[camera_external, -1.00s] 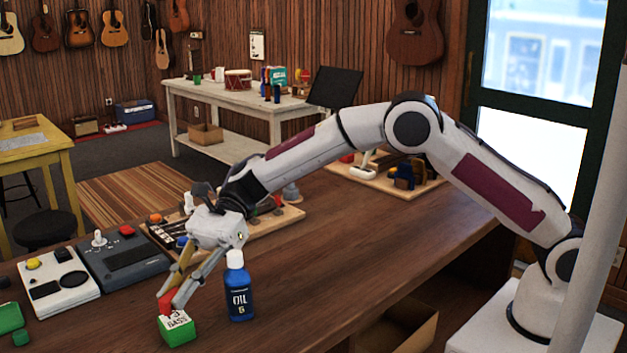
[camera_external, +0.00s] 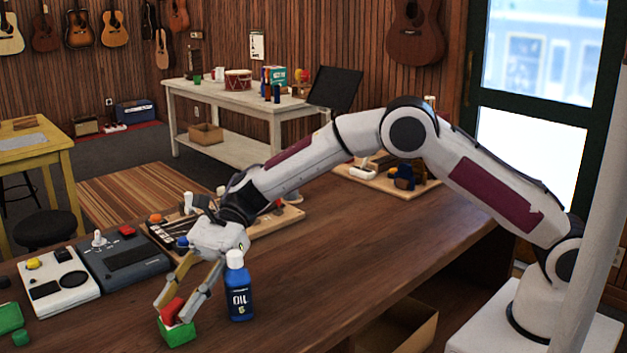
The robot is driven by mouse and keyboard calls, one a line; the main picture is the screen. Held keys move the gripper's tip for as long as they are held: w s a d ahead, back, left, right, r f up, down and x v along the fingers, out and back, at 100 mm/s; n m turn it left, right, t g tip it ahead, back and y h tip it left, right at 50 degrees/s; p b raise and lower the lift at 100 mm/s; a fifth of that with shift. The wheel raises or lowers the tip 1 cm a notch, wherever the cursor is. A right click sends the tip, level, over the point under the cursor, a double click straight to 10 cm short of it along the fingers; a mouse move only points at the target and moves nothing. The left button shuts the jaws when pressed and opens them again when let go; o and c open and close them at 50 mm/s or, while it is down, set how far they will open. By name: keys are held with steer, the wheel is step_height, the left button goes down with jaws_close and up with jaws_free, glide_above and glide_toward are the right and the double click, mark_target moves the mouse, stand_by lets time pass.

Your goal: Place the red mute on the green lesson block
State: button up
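The green lesson block (camera_external: 178,337) sits near the front left edge of the dark wooden counter. The red mute (camera_external: 172,310) rests on top of it, looking slightly tilted, and hides the block's lettering. My gripper (camera_external: 174,310) points down over the block, with one finger on each side of the mute. The fingers are spread, and a small gap shows beside the mute on the left. Contact on the right side is hard to tell.
A blue oil bottle (camera_external: 239,288) with a white cap stands just right of my gripper, very near its right finger. White (camera_external: 58,283) and dark grey (camera_external: 124,258) pedal boxes lie to the left. A wooden tray (camera_external: 278,222) of parts is behind.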

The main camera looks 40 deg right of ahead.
steer(key=shift+r, duration=0.15)
steer(key=shift+w+d+r, duration=0.1)
steer(key=v, duration=1.1)
steer(key=shift+d, duration=0.3)
steer(key=shift+w, duration=0.1)
steer(key=shift+r, duration=0.15)
stand_by(0.3)
